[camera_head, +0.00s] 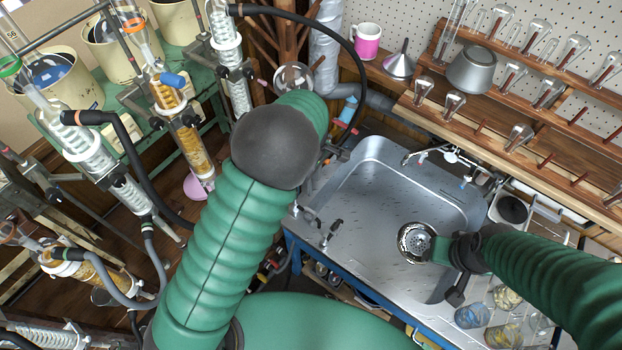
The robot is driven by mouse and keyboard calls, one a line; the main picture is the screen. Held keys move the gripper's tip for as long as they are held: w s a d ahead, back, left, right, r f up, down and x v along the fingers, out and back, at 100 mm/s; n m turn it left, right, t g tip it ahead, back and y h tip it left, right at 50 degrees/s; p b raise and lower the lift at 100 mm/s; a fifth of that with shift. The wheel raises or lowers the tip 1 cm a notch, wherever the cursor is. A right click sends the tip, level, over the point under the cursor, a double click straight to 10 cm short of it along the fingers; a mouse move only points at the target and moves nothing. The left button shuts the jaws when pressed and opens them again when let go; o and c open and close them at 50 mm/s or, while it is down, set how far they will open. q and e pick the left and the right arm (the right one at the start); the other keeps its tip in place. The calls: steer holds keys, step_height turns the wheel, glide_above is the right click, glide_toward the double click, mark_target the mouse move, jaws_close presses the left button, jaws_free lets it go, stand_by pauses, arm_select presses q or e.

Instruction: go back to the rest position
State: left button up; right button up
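My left arm (222,255) rises from the bottom through the middle of the view and bends at a dark round joint (275,148). My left gripper (334,153) shows only as a small dark part just past the bend, at the sink's upper left edge, and I cannot make out its fingers. My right arm (560,285) comes in from the right and reaches over the sink (375,205), with its dark wrist (468,252) near the drain (415,242). My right gripper's fingers cannot be made out. I see no object held.
Glass condensers (90,150) with black hoses stand at the left, close to my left arm. A wooden rack (535,85) of glassware, a pink mug (367,42) and a funnel (399,62) are at the back. Glass beakers (505,297) stand beneath my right arm.

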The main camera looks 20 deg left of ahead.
stand_by(0.4)
arm_select(q)
steer(key=s+a+r+m+t, duration=0.1)
steer(key=s+a+r+m, duration=0.1)
steer(key=s+m, duration=0.5)
steer(key=s+a+r+m+t, duration=0.1)
steer(key=s+a+r+m, duration=0.2)
steer(key=s+r+m, duration=0.2)
steer(key=s+m, duration=0.2)
steer(key=s, duration=0.1)
steer(key=shift+a+r+m+t, duration=0.15)
steer(key=shift+m+t, duration=0.15)
steer(key=shift+s+a, duration=0.1)
steer(key=shift+s, duration=0.1)
steer(key=shift+w, duration=0.15)
